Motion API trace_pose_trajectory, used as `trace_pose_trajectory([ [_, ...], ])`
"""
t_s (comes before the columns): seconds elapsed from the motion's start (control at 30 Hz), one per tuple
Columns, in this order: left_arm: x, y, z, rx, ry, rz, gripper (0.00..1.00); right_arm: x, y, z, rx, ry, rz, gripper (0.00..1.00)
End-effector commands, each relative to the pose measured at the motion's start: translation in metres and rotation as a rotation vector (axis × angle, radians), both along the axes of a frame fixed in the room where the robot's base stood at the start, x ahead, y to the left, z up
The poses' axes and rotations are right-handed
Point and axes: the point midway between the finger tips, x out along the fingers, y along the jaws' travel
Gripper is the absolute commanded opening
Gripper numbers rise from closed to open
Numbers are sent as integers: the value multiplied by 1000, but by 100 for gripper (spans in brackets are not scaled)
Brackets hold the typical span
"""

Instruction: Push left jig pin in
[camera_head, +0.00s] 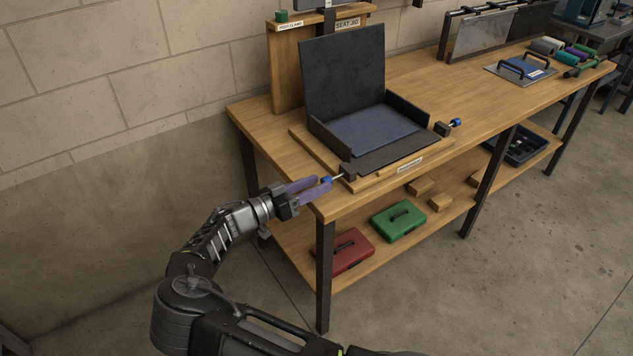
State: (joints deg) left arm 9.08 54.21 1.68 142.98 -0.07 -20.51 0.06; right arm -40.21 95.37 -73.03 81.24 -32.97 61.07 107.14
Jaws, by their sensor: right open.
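The left jig pin (327,180) has a blue knob on a silver shaft. The shaft runs into a dark block (348,172) at the near left corner of the seat jig (300,136), and a length of it shows outside the block. My right gripper (324,186) is open, with its purple fingertips at the blue knob; I cannot tell whether they touch it. The other jig pin (455,122), also blue-knobbed, sticks out of a block on the jig's right side. My left gripper is not in view.
The jig holds an open dark case-like form (343,75) on the wooden bench (420,75). A metal plate with handles (520,68) and colored rolls (556,47) lie at the far right. Red (345,250) and green (399,221) boxes sit on the lower shelf.

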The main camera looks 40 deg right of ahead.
Motion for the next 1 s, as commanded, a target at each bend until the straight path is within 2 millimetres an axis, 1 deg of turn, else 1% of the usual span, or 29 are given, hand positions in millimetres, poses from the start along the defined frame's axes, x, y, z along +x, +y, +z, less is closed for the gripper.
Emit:
trace_pose_trajectory([
  [0.1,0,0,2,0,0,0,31,0,-7,0,0,0,-1,46],
  [0.37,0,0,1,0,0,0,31,0,-7,0,0,0,0,45],
  [0.9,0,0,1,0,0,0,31,0,-7,0,0,0,1,1],
  [1.0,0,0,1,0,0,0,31,0,-7,0,0,0,1,0],
])
